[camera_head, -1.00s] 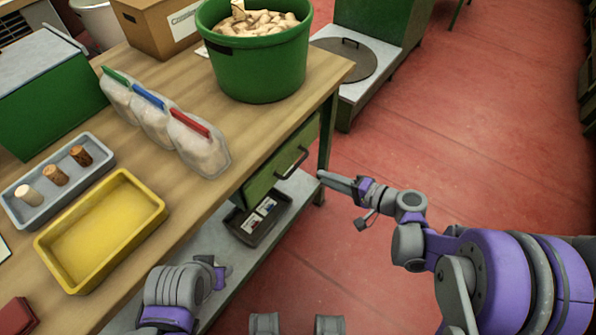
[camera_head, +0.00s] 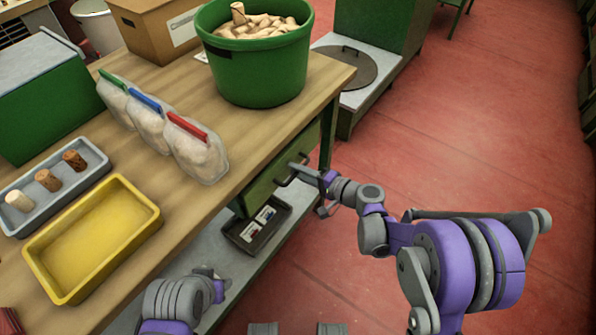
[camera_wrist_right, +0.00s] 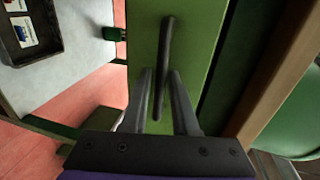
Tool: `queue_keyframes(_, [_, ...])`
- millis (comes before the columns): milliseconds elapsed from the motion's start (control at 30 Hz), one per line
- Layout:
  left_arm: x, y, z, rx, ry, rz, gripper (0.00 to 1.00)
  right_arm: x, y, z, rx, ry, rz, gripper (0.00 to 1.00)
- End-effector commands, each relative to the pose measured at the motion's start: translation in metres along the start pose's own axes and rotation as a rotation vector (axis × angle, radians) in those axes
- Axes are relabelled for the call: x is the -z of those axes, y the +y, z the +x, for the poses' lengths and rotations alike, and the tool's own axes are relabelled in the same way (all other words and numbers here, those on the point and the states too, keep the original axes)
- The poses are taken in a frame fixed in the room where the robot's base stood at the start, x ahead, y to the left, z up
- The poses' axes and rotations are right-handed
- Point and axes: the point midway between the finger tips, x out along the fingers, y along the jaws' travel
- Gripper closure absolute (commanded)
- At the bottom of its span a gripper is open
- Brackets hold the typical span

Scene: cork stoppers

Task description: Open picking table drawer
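The picking table (camera_head: 190,85) has a wooden top and a green drawer (camera_head: 262,188) under its right edge. The drawer looks closed in the head view. Its dark bar handle (camera_wrist_right: 164,65) runs up and down the middle of the green drawer front (camera_wrist_right: 190,55) in the right wrist view. My right gripper (camera_head: 296,172) is at the handle. In the wrist view its two fingers (camera_wrist_right: 161,88) stand apart, one on each side of the bar, with small gaps showing. My left gripper (camera_head: 217,282) is low beside the table's front edge; its fingertips are unclear.
A green tub of corks (camera_head: 258,75), clear bags (camera_head: 195,150), a yellow tray (camera_head: 150,232) and a grey tray with several corks (camera_head: 98,170) stand on the table. A dark tray (camera_head: 237,232) sits on the lower shelf. Red floor (camera_head: 450,130) to the right is clear.

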Motion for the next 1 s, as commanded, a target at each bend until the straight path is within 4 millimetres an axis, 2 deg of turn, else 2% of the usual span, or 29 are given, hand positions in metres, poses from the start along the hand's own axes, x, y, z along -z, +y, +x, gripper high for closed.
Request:
queue_keyframes(233, [0.0, 0.0, -0.0001, 0.0, 0.0, 0.0, 0.58, 0.0, -0.0001, 0.0006, 0.0, 0.0, 0.0, 0.75])
queue_keyframes(367, [0.0, 0.0, 0.0, 0.0, 0.0, 0.0, 0.58, 0.0, -0.0001, 0.0004, 0.0, 0.0, 0.0, 0.98])
queue_keyframes(400, [0.0, 0.0, 0.0, 0.0, 0.0, 0.0, 0.58, 0.0, -0.0001, 0.0004, 0.0, 0.0, 0.0, 1.0])
queue_keyframes(1000, [0.0, 0.0, 0.0, 0.0, 0.0, 0.0, 0.58, 0.0, -0.0001, 0.0002, 0.0, 0.0, 0.0, 1.0])
